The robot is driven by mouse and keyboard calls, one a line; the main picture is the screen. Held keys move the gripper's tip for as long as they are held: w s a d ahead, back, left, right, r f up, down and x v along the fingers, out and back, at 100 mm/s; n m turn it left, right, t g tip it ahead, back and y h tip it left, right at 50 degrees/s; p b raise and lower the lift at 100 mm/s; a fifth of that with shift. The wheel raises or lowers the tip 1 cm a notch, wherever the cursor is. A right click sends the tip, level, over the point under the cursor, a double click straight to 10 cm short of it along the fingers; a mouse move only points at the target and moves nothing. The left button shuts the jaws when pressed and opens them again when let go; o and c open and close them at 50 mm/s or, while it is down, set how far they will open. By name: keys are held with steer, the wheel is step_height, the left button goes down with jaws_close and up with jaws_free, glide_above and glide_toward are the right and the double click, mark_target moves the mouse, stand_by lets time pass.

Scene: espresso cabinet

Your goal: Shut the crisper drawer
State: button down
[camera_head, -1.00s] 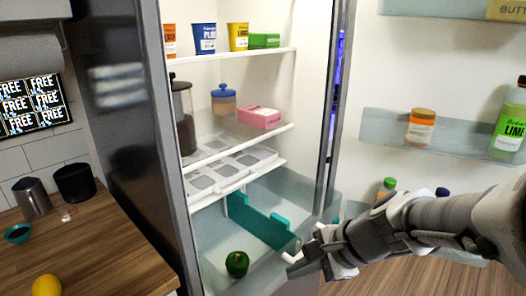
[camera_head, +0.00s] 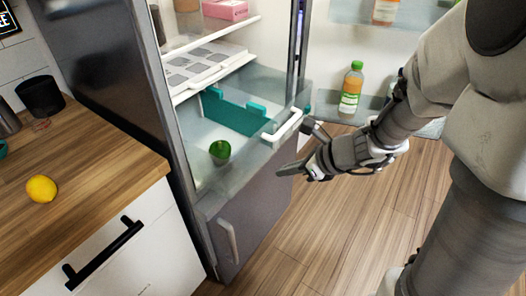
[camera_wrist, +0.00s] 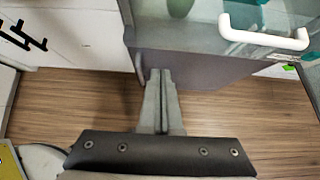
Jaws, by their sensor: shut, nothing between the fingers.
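The crisper drawer (camera_head: 248,166) is a clear, see-through bin low in the fridge, pulled out past the shelf above it. Its white handle (camera_head: 283,126) sits on the front edge and also shows in the wrist view (camera_wrist: 262,36). Inside are a green pepper (camera_head: 220,152) and a teal divider (camera_head: 235,113). My gripper (camera_head: 284,170) is shut and empty. It is in front of the drawer, below and apart from the handle. In the wrist view the closed fingers (camera_wrist: 160,76) point toward the grey panel below the drawer, left of the handle.
The fridge door stands open at the right, with a green-capped bottle (camera_head: 351,88) in its bin. A grey lower front with a handle (camera_head: 228,240) is below the crisper. A counter with a lemon (camera_head: 41,189) is at the left. The wooden floor (camera_head: 320,225) in front is clear.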

mark_target(242, 172)
steer(key=shift+w+a+r+b+x, duration=0.2)
steer(key=shift+a+r+b+x, duration=0.3)
steer(key=shift+x, duration=1.55)
steer(key=shift+w+a+r+b+x, duration=0.15)
steer(key=shift+b+x, duration=0.6)
steer(key=shift+x, duration=1.35)
steer(key=shift+w+a+r+b+x, duration=0.25)
steer(key=shift+r+b+x, duration=0.25)
steer(key=shift+x, duration=1.55)
steer(key=shift+f, duration=0.1)
